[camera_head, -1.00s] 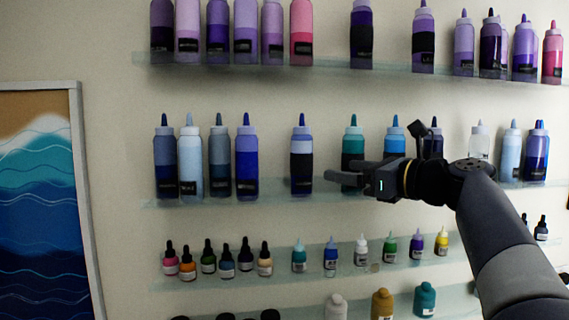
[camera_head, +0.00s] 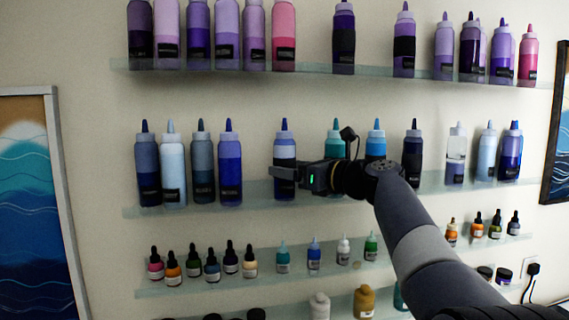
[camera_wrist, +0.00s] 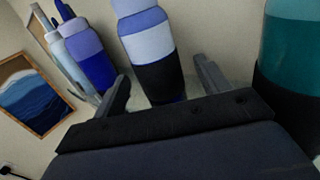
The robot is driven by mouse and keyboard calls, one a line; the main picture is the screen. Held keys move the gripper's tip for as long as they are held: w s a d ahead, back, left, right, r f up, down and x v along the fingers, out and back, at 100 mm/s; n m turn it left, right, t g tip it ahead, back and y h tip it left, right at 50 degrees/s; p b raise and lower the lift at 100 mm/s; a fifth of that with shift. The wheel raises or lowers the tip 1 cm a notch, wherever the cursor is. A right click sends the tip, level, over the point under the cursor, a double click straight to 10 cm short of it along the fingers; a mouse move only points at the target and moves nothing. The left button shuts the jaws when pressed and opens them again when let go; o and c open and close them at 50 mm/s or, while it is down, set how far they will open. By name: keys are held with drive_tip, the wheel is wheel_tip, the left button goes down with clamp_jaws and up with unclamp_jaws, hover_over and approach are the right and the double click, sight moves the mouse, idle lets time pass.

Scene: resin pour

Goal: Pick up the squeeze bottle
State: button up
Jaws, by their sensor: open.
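A squeeze bottle (camera_head: 284,150) with a blue tip, a pale blue band and a dark lower part stands upright on the middle shelf. My gripper (camera_head: 284,174) is open at its lower half. In the wrist view the bottle (camera_wrist: 148,42) stands between the two open fingers (camera_wrist: 162,75), with a gap visible on each side. Its base is hidden behind the gripper body. Whether a finger touches it I cannot tell.
A teal bottle (camera_head: 334,128) stands close on the right, large in the wrist view (camera_wrist: 292,45). A dark blue bottle (camera_head: 229,165) stands to the left with others beside it. The glass shelf (camera_head: 255,190) runs below; small dropper bottles (camera_head: 231,258) stand on the lower shelf.

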drive_tip(key=shift+w+a, duration=0.25)
drive_tip(key=shift+a, duration=0.1)
drive_tip(key=shift+d, duration=0.1)
drive_tip(key=shift+c, duration=0.5)
drive_tip(key=c, duration=1)
drive_tip(key=shift+c, duration=0.5)
drive_tip(key=shift+s+r, duration=0.1)
